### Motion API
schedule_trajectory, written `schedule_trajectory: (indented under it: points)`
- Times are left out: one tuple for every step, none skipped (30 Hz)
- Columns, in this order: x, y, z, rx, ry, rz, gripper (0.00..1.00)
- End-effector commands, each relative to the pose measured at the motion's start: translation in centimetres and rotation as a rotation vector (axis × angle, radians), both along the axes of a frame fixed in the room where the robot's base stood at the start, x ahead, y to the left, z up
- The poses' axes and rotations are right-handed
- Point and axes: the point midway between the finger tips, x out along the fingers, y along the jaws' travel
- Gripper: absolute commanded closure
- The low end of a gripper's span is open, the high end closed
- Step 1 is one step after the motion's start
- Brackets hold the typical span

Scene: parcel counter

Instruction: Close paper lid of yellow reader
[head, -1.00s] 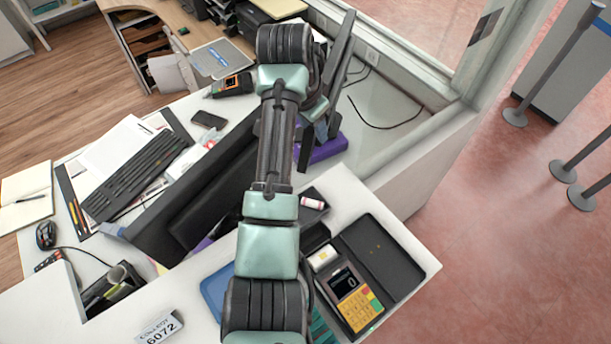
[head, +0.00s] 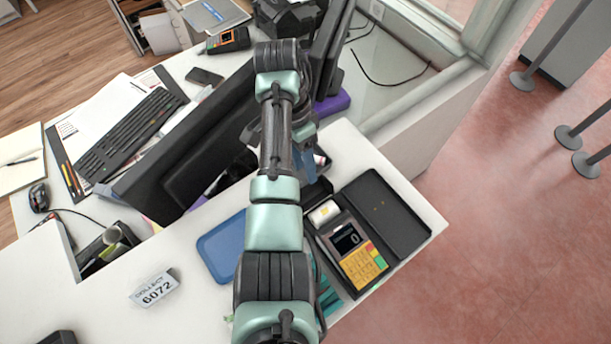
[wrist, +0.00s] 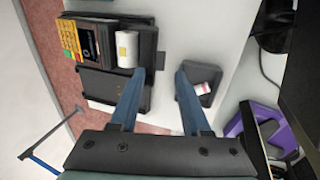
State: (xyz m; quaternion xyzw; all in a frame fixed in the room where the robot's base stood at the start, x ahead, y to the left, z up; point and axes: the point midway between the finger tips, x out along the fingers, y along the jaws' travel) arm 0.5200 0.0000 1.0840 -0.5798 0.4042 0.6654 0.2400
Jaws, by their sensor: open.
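The yellow reader (head: 358,262) lies on the counter, with yellow keys and a dark screen. It also shows at the upper left of the wrist view (wrist: 72,38). Its white paper roll (head: 323,212) is exposed in the bay, also seen in the wrist view (wrist: 126,48). A dark flap (wrist: 150,45), seemingly the paper lid, stands open beside the roll. My gripper (wrist: 160,72) is open and empty, its blue fingers pointing toward the lid side of the reader. One fingertip appears near the flap; contact cannot be told. In the head view my arm partly hides the gripper.
A black open tray (head: 388,215) lies beside the reader. A small dark tray with a white-and-red roll (wrist: 203,86) is near the other finger. A blue tray (head: 222,245), a number sign (head: 155,289) and a large monitor (head: 190,150) are close to my arm.

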Motion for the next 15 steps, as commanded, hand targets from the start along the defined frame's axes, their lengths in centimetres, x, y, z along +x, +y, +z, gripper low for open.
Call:
schedule_trajectory:
  points:
    - [-0.2,-0.1,-0.6,0.000,0.002,0.000,0.53]
    - [-0.3,-0.2,-0.8,0.000,0.003,-0.001,0.53]
    - [-0.3,-0.2,-1.2,0.000,0.002,0.001,0.53]
    - [-0.4,-0.3,-1.5,0.000,0.002,0.001,0.53]
    - [-0.4,-0.3,-1.7,0.000,0.002,0.001,0.53]
    - [-0.5,-0.3,-2.0,0.001,0.001,0.001,0.53]
    - [-0.5,-0.4,-2.1,0.000,0.000,0.001,0.53]
    - [-0.5,-0.4,-2.2,0.000,0.000,0.001,0.53]
    - [-0.5,-0.4,-2.3,0.000,0.000,0.001,0.53]
    - [-0.5,-0.4,-2.3,0.001,-0.001,0.001,0.53]
    - [-0.5,-0.4,-2.3,0.001,-0.001,0.001,0.53]
    - [-0.5,-0.4,-2.4,0.001,-0.001,0.000,0.53]
    - [-0.5,-0.4,-2.4,0.001,-0.001,0.001,0.53]
    - [-0.5,-0.4,-2.4,0.001,-0.001,0.000,0.53]
    - [-0.5,-0.4,-2.4,0.001,-0.001,0.001,0.53]
